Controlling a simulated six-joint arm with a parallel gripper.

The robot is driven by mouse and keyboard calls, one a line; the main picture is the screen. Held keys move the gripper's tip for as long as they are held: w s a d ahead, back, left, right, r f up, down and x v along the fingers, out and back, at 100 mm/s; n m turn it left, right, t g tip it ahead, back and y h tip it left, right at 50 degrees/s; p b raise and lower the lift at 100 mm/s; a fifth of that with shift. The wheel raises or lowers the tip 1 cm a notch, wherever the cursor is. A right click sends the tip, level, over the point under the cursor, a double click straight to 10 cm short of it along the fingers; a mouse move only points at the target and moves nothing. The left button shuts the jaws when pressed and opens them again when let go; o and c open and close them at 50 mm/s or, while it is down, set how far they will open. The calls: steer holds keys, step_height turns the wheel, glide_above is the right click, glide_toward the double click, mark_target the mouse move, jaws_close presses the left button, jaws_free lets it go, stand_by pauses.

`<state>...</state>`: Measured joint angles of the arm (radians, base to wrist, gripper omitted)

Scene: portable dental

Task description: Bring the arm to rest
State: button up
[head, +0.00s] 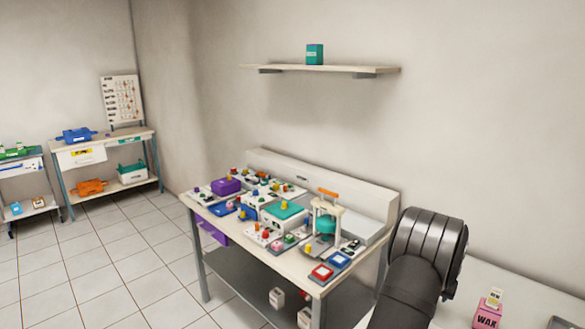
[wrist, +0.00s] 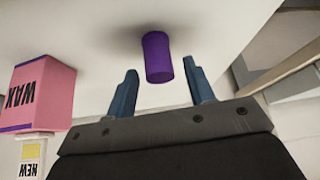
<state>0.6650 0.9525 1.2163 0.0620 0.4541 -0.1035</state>
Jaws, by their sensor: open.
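My gripper (wrist: 160,92) shows in the wrist view with its two blue fingers spread apart. Nothing is held between them. A purple cylinder (wrist: 157,58) stands on a pale surface just beyond the fingertips, between them in the picture and apart from both. In the head view my dark arm shows at the lower right, in front of the wall and the table's right end. My gripper is not visible there.
A pink WAX box (head: 487,315) stands on a white counter (head: 535,287) at the lower right; it also shows in the wrist view (wrist: 38,95). A worktable (head: 330,289) crowded with coloured devices stands mid-view. A wall shelf (head: 330,69) holds a teal box (head: 314,54). The tiled floor (head: 110,265) at left is clear.

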steer(key=shift+w+d+f, duration=0.2)
steer(key=shift+w+f, duration=0.1)
steer(key=shift+f, duration=0.35)
steer(key=shift+r, duration=0.1)
